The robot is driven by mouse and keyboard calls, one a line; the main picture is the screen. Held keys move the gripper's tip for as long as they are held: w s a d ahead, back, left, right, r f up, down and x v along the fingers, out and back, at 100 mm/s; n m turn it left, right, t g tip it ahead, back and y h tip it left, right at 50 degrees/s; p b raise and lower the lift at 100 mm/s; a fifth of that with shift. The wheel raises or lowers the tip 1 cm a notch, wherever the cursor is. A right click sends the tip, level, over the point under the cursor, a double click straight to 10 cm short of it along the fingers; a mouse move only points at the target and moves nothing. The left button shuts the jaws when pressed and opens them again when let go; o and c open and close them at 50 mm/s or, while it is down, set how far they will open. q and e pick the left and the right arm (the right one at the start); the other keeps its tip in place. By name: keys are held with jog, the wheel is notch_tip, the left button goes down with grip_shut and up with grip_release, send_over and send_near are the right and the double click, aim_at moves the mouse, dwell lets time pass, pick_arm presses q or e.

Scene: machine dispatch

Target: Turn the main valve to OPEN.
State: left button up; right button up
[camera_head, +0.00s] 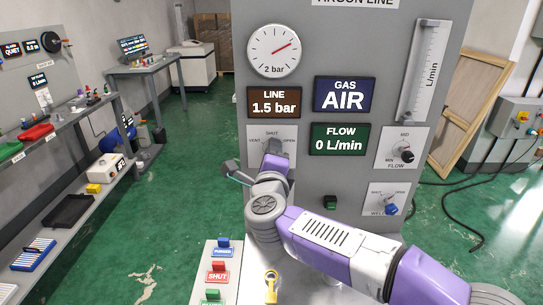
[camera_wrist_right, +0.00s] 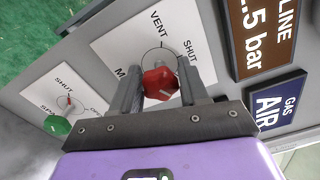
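The main valve is a red knob (camera_wrist_right: 161,84) on a white plate (camera_wrist_right: 118,42) marked VENT and SHUT. I cannot tell which mark the knob points to. My left gripper is not in view.
The cabinet (camera_head: 354,55) carries a pressure gauge (camera_head: 274,50), a GAS AIR display (camera_head: 345,95), a LINE 1.5 bar display (camera_head: 274,102) and a FLOW 0 L/min display (camera_head: 339,138). A flow knob (camera_head: 403,151) and a blue knob (camera_head: 391,209) are at right. A green knob (camera_wrist_right: 57,125) is near the red one.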

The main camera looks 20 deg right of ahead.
jog(key=shift+o, duration=1.2)
jog(key=p+v, duration=0.1)
jog(key=v, duration=0.6)
jog(key=shift+s, duration=0.3)
jog(key=shift+a, duration=0.1)
